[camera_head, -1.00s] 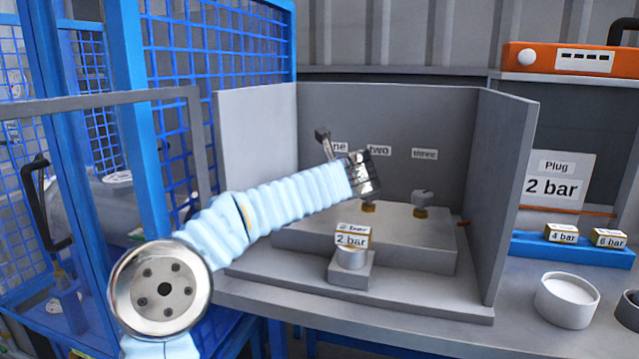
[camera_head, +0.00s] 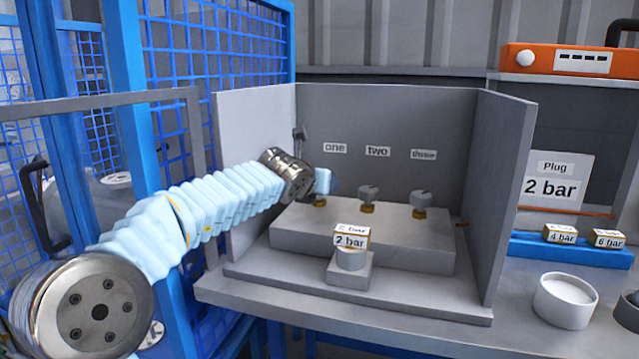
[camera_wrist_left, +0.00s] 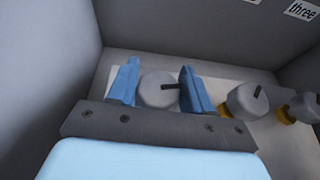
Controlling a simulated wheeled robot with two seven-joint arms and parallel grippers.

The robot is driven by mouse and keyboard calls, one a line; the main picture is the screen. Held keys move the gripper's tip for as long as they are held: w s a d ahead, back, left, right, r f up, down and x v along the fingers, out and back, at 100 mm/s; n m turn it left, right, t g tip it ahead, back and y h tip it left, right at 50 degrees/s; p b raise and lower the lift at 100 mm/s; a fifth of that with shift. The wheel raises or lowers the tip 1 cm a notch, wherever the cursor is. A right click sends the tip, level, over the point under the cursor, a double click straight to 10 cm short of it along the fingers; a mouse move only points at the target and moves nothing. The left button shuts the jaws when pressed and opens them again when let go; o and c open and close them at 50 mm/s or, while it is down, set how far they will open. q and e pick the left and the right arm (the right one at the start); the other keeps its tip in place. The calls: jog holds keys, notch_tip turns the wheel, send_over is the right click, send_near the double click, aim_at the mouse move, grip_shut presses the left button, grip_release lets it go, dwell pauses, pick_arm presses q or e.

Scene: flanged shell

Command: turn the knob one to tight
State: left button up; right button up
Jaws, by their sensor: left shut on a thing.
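Knob one (camera_wrist_left: 158,92) is a grey round knob with a dark pointer line, which runs to the right in the left wrist view. In the head view only its brass base (camera_head: 319,203) shows clearly, under the label "one" (camera_head: 335,148). My left gripper (camera_wrist_left: 160,74) has its two blue fingers on either side of the knob and is shut on it. In the head view this gripper (camera_head: 323,182) is at the left end of the grey block (camera_head: 400,243), covering most of the knob. My right gripper is out of view.
Knob two (camera_head: 369,194) and knob three (camera_head: 421,199) stand to the right on the same block. A "2 bar" plug (camera_head: 351,238) sits on a small stand in front. Grey walls (camera_head: 255,150) enclose the left, back and right.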

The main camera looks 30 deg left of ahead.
pick_arm(q)
jog(key=shift+m+h, duration=0.6)
jog(key=shift+h, duration=0.1)
jog(key=o, duration=1)
jog(key=shift+c, duration=0.2)
jog(key=shift+s+r, duration=0.1)
jog(key=shift+s, duration=0.15)
jog(key=b+v, duration=0.1)
jog(key=v, duration=0.1)
jog(key=shift+s, duration=0.35)
jog(key=s+b, duration=0.1)
jog(key=b, duration=0.1)
jog(key=s+b, duration=0.1)
jog(key=b, duration=0.1)
jog(key=shift+s+d, duration=0.1)
jog(key=shift+d, duration=0.15)
jog(key=r+v, duration=0.1)
jog(key=v, duration=0.7)
jog(key=shift+b, duration=0.4)
jog(key=shift+s, duration=0.1)
